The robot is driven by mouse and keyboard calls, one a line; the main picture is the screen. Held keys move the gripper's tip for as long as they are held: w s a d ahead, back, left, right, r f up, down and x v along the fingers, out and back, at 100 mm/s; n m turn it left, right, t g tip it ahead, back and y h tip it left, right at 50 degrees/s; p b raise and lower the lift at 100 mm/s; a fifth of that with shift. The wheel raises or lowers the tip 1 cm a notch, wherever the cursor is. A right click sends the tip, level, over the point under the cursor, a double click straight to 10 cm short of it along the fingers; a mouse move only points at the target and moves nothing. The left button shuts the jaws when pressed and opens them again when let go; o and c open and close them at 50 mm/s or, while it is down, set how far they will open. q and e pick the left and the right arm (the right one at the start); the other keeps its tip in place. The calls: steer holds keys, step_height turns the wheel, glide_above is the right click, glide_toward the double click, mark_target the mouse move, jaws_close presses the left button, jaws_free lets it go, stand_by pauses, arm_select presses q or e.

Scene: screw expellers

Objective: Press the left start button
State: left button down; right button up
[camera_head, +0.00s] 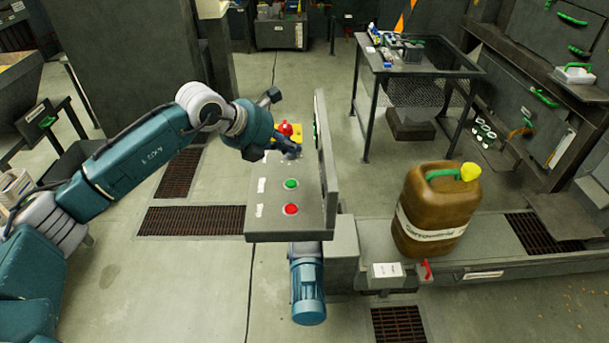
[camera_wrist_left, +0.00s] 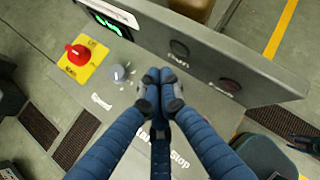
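A grey control panel (camera_head: 270,222) carries a green button (camera_head: 291,184) and a red button (camera_head: 291,209) nearer the front edge. My left gripper (camera_head: 291,150) is over the far part of this panel, beyond the green button and apart from it. In the left wrist view its blue fingers (camera_wrist_left: 160,78) have their tips together, with nothing seen between them. Partly covered "Start" and "Stop" lettering shows on the panel (camera_wrist_left: 112,98) there; both buttons are hidden behind the fingers. My right gripper is in neither view.
A red emergency stop (camera_wrist_left: 77,53) on a yellow base and a grey speed knob (camera_wrist_left: 119,73) stand close to my left gripper. An upright plate (camera_head: 326,165) borders the panel's right side. A brown canister (camera_head: 437,205) stands farther right.

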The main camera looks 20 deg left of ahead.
arm_select(q)
steer(key=b, duration=0.4)
glide_above(289, 184)
step_height(289, 184, down, 7)
steer(key=shift+f, duration=0.15)
steer(key=shift+f+b, duration=0.6)
steer(key=shift+f, duration=0.1)
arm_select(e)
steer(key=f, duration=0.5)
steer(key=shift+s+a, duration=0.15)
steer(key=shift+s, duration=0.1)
arm_select(q)
steer(key=shift+r, duration=0.1)
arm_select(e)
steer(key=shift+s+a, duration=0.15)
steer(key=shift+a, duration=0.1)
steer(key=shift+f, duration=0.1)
arm_select(q)
steer(key=shift+f+b, duration=0.45)
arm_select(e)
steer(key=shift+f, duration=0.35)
